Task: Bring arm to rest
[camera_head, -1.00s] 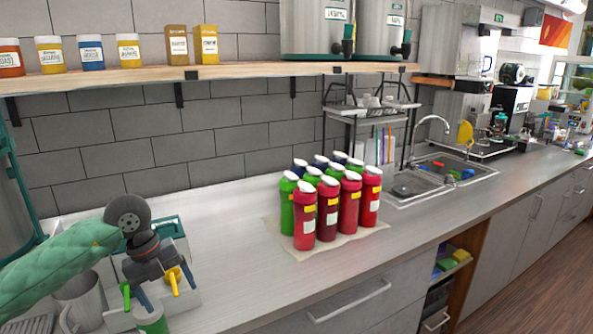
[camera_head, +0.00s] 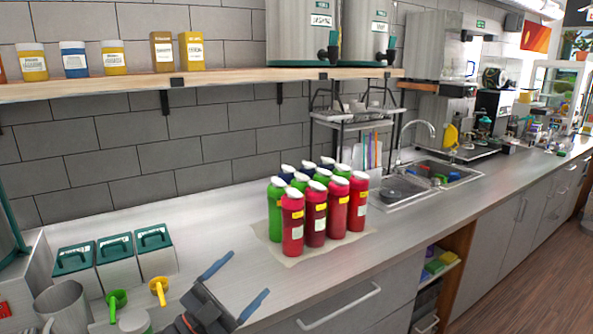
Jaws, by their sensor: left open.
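My left gripper (camera_head: 249,273) is low in the head view, over the front part of the steel counter (camera_head: 225,215). Its two blue fingers are spread apart with nothing between them, pointing up and to the right. It is to the right of the green scoop (camera_head: 117,300) and the yellow scoop (camera_head: 159,290), apart from both. The rest of the left arm is cut off by the bottom edge. My right gripper is not in view.
Several red and green bottles (camera_head: 315,215) stand on a mat right of the gripper. Green-lidded boxes (camera_head: 140,260) and a grey metal pitcher (camera_head: 65,305) are at the left. A wooden shelf (camera_head: 180,82) runs above; a sink (camera_head: 405,190) is farther right.

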